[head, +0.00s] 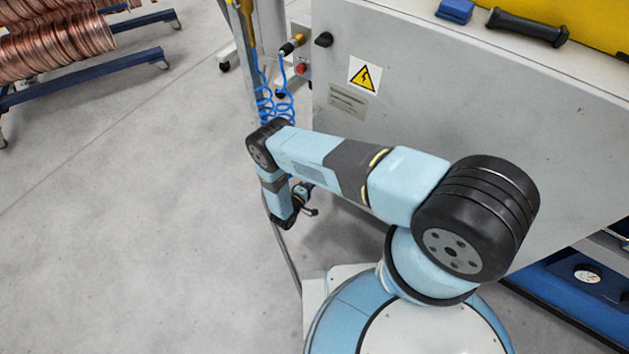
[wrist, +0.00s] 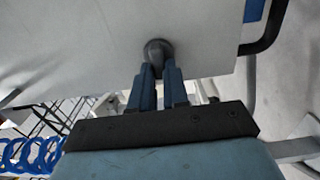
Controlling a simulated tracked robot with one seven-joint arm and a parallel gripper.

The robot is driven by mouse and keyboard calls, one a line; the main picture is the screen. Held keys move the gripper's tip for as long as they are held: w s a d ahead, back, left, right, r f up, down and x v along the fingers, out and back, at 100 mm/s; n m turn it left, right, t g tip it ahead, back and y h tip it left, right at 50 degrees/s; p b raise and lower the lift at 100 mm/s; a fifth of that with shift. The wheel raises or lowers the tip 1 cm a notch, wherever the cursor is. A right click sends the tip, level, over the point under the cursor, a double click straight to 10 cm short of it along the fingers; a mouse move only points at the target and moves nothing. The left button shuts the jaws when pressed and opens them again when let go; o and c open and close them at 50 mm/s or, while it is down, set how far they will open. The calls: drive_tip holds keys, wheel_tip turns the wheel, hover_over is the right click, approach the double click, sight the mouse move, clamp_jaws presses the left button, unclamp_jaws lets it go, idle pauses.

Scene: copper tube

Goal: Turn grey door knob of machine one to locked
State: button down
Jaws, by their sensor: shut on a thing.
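The grey door knob (wrist: 158,47) is a round dark grey knob on the pale door panel of the machine in the wrist view. My gripper (wrist: 159,72) has its two blue fingers on either side of the knob's near part and is shut on it. The fingers cover part of the knob, and I cannot read its turn position. In the head view, my gripper (head: 305,195) is small and dark beside the lower left of the grey cabinet (head: 440,130). I cannot make out the held knob there.
Copper coils (head: 55,45) lie on a blue rack at upper left. The floor at left is clear.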

drive_tip(key=shift+a+f, duration=0.15)
idle(0.3)
drive_tip(key=c, duration=1.5)
unclamp_jaws()
drive_tip(key=o, duration=0.4)
drive_tip(key=v, duration=1.3)
drive_tip(key=shift+s+a, duration=0.15)
drive_tip(key=shift+s, duration=0.15)
